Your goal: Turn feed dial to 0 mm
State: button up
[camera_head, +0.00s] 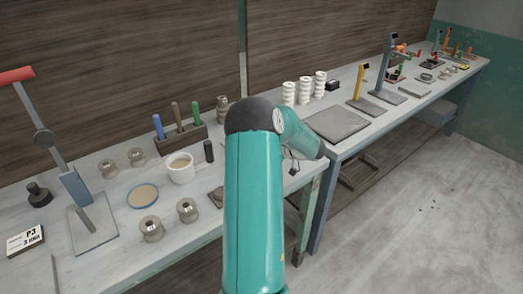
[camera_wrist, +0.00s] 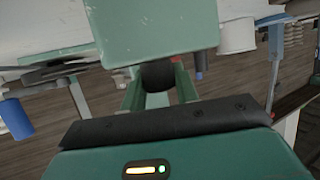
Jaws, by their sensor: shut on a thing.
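In the wrist view my gripper (camera_wrist: 158,92) has its two green fingers on either side of a dark rounded knob (camera_wrist: 157,74). The gripper is shut on this knob, which I take to be the feed dial. A pale green flat-faced panel (camera_wrist: 150,28) lies right beyond the knob and fills the upper middle. No scale, mark or number can be read, so the dial's setting cannot be told. In the head view my teal arm covers the middle, and the gripper and knob are hidden behind it.
The near bench (camera_head: 108,262) holds a lever press (camera_head: 74,187), a white mug (camera_head: 180,168), several spools, and a rack (camera_head: 181,140) of coloured handles. A second bench (camera_head: 395,112) with a grey slab (camera_head: 337,123) and white stacks runs right.

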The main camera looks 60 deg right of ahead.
jog(key=shift+f+n+y, duration=0.3)
jog(key=shift+n+y, duration=0.7)
jog(key=shift+y, duration=0.2)
jog(key=o, duration=0.7)
jog(key=shift+r, duration=0.1)
jog(key=shift+s+r, duration=0.15)
jog(key=shift+s, duration=0.1)
jog(key=v, duration=1.3)
